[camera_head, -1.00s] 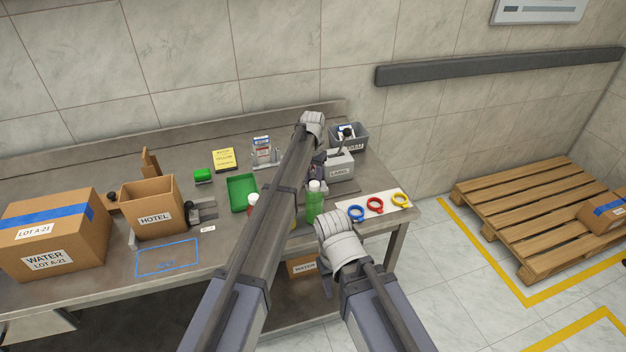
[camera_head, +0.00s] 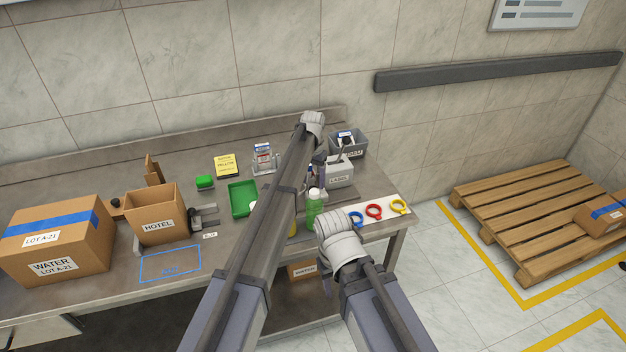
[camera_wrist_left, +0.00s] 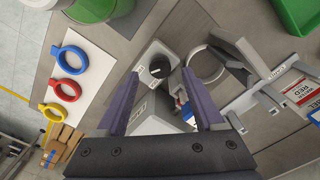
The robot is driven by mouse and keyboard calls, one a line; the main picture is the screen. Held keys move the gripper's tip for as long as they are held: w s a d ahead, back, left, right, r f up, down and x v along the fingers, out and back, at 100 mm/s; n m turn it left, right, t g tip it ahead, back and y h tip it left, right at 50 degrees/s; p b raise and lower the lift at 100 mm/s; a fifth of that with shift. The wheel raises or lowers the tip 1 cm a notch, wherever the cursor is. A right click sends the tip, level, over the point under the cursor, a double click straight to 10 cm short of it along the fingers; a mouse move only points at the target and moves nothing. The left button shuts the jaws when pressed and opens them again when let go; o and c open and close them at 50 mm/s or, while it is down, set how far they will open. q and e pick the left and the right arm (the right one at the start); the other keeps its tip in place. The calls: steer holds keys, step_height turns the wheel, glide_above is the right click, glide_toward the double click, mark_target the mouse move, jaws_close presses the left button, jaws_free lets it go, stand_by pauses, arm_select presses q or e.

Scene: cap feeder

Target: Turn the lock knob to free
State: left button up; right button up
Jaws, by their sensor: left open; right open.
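In the left wrist view, my left gripper (camera_wrist_left: 160,76) is open, with its two purple fingers apart. Between and just beyond the fingertips is a grey rounded housing (camera_wrist_left: 152,54) with a dark recess and a small light bar inside. I cannot tell for certain whether this bar is the lock knob. A grey ring-shaped part (camera_wrist_left: 206,64) is beside the right finger. In the head view, my left gripper (camera_head: 319,162) is partly hidden by its own arm, near the grey label box (camera_head: 341,172). My right gripper (camera_head: 326,284) is low at the bench's front edge, mostly hidden by its wrist.
Blue, red and yellow rings (camera_head: 373,211) lie on a white mat at the bench's right end. A green bottle (camera_head: 314,208) stands near my left arm. A green tray (camera_head: 241,197) and the HOTEL box (camera_head: 157,214) are further left. A grey bin (camera_head: 357,147) is behind.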

arm_select(q)
step_height(320, 180, up, 5)
steer(key=p, duration=0.3)
steer(key=shift+f+p, duration=0.15)
steer(key=shift+p, duration=0.15)
arm_select(e)
step_height(320, 180, up, 4)
steer(key=shift+r, duration=0.25)
arm_select(q)
steer(key=shift+f, duration=0.1)
